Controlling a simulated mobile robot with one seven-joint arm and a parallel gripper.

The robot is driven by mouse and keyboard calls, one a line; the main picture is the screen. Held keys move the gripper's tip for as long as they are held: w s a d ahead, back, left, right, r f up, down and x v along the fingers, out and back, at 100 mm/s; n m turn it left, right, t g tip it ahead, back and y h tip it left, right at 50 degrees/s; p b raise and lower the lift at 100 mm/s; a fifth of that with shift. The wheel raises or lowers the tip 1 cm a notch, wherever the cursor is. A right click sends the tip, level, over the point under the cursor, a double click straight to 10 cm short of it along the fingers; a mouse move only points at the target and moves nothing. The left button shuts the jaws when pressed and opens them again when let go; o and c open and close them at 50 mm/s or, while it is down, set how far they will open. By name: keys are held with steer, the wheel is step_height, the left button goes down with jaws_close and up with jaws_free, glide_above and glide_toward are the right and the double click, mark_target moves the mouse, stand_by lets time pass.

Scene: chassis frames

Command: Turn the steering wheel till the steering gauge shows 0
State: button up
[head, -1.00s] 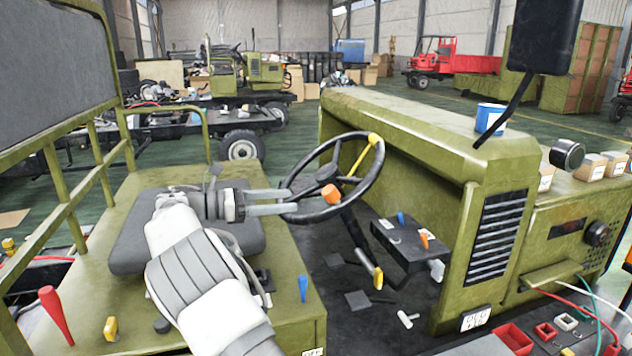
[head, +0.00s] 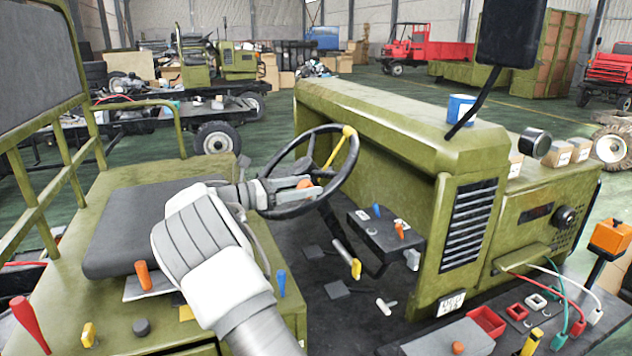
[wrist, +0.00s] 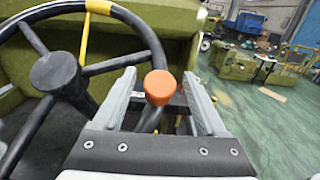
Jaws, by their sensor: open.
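The black steering wheel (head: 353,180) stands tilted on its column, with a yellow-marked spoke at its upper right. In the wrist view its rim (wrist: 150,38) and dark hub (wrist: 55,72) fill the left side. An orange knob (wrist: 159,86) sits on the wheel; it shows partly in the head view (head: 305,184). My gripper (wrist: 159,78) is open, with one finger on each side of the knob and visible gaps between them. In the head view my gripper (head: 303,187) reaches the wheel's near side. A dark display (head: 537,213) is on the front panel; I cannot read it or tell if it is the gauge.
A control box (head: 385,232) with small levers stands right of the wheel. The seat (head: 125,235) lies behind my arm. A blue lever (head: 281,283) and an orange lever (head: 143,275) stand near the arm.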

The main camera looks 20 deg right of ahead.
steer(key=shift+d, duration=1.55)
jaws_close()
